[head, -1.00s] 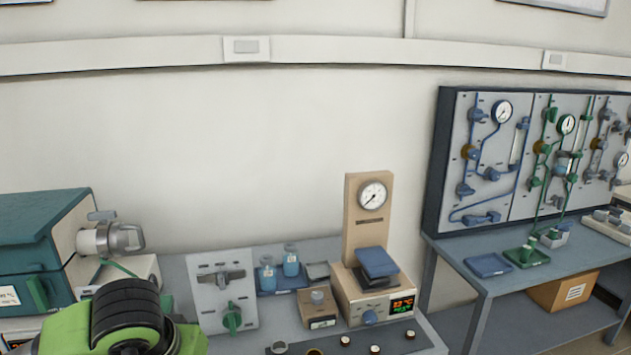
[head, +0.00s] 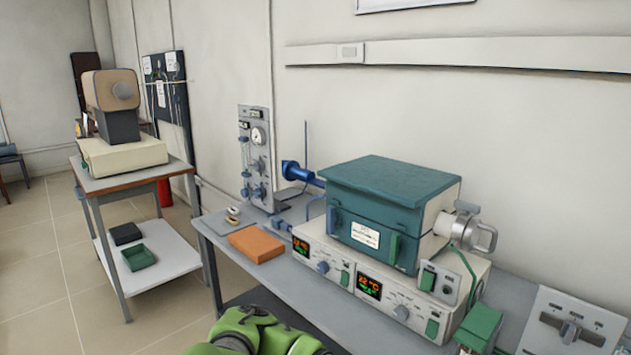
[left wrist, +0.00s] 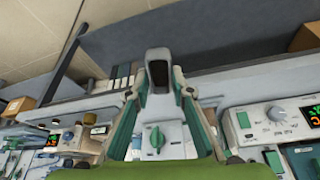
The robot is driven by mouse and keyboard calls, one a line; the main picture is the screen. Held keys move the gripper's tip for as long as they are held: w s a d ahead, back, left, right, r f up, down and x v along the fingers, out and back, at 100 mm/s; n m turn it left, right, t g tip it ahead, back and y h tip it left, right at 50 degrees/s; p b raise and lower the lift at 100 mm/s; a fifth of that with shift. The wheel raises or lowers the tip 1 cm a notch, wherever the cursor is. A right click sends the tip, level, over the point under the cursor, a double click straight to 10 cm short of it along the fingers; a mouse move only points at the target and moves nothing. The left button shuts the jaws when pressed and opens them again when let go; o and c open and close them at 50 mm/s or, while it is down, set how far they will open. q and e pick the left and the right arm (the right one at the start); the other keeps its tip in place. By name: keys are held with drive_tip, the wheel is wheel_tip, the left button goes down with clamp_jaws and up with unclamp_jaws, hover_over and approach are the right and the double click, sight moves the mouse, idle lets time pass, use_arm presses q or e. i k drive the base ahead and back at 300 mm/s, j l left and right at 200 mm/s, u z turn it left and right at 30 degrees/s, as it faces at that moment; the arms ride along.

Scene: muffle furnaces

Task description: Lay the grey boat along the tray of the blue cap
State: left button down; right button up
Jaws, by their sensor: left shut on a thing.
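My left gripper (left wrist: 161,80) is shut on a small grey, open-topped piece with a dark hollow, which looks like the grey boat (left wrist: 158,54); it shows between the fingertips in the left wrist view. In the head view only green parts of my arm show at the bottom, and the fingers are hidden. A blue cap-like piece (head: 291,171) stands at the left of the teal furnace (head: 385,205), on the bench. Its tray cannot be made out clearly. My right gripper is not in view.
A metal end fitting (head: 472,232) sticks out right of the furnace.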

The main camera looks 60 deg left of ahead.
sight(321, 183)
drive_tip(key=j, duration=0.5)
drive_tip(key=i+j+u, duration=0.1)
drive_tip(key=j, duration=0.4)
drive_tip(key=i+j+u, duration=0.1)
drive_tip(key=j, duration=0.4)
drive_tip(key=i+j, duration=0.1)
drive_tip(key=j, duration=0.35)
drive_tip(key=j+u, duration=0.1)
drive_tip(key=j, duration=0.4)
drive_tip(key=i, duration=0.05)
